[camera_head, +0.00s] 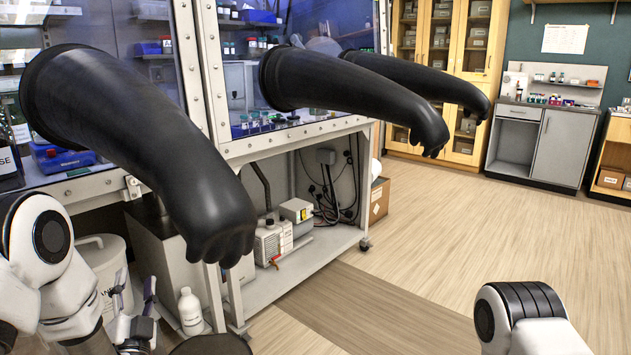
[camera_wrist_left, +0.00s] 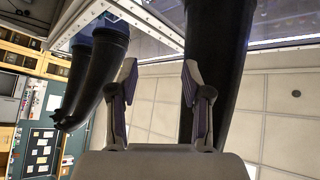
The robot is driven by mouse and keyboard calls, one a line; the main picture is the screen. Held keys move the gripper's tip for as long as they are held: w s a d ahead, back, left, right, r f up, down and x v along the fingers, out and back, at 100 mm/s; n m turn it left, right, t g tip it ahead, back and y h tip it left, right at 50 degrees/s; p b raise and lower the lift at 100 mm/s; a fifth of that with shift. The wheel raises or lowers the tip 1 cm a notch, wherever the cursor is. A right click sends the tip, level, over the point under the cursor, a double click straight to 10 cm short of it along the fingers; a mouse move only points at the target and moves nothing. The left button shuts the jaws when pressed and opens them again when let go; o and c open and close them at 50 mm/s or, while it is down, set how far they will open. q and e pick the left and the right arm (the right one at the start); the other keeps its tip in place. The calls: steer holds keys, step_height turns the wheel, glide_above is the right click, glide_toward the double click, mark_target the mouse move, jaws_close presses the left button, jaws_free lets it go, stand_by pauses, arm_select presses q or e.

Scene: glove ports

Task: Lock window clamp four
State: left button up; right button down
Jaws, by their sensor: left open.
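A small metal fitting (camera_head: 133,187) sits on the lower frame edge of the near glove box window, just left of the nearest black glove. It looks like a window clamp, but I cannot read a number on it. My left gripper (camera_head: 135,290) is below the frame at the lower left, apart from the fitting, with its fingers spread and empty. In the left wrist view its two fingers (camera_wrist_left: 160,68) also stand apart, with a black glove behind them. No clamp can be made out clearly in that view. My right gripper is out of the picture.
The near black glove (camera_head: 165,150) hangs out over my left gripper; further black gloves (camera_head: 365,90) stick out behind it. A white bottle (camera_head: 190,311) and a pump (camera_head: 270,242) stand below the glove box. The wooden floor (camera_head: 430,240) to the right is clear.

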arm_select(q)
steer(key=s+d+f+g+h+p, duration=0.2)
steer(key=s+d+f+g+p, duration=0.1)
steer(key=s+f+g+p, duration=0.3)
steer(key=s+d+f+g+h+p, duration=0.3)
steer(key=s+f+g+p, duration=0.25)
steer(key=f+p, duration=0.2)
steer(key=s+f+n+g, duration=0.2)
steer(key=s+g, duration=0.1)
steer(key=s, duration=0.4)
steer(key=s+d+f+n+g+h+p, duration=0.1)
steer(key=s+f+n+g, duration=0.1)
steer(key=s, duration=0.6)
steer(key=s+d+f+n+g, duration=0.1)
steer(key=s+f+n+g, duration=0.1)
steer(key=s+g, duration=0.3)
steer(key=s+f, duration=0.1)
steer(key=s, duration=0.2)
steer(key=shift+d+f+n+g+p, duration=0.25)
steer(key=shift+f+n+g+p, duration=0.05)
steer(key=shift+g, duration=0.05)
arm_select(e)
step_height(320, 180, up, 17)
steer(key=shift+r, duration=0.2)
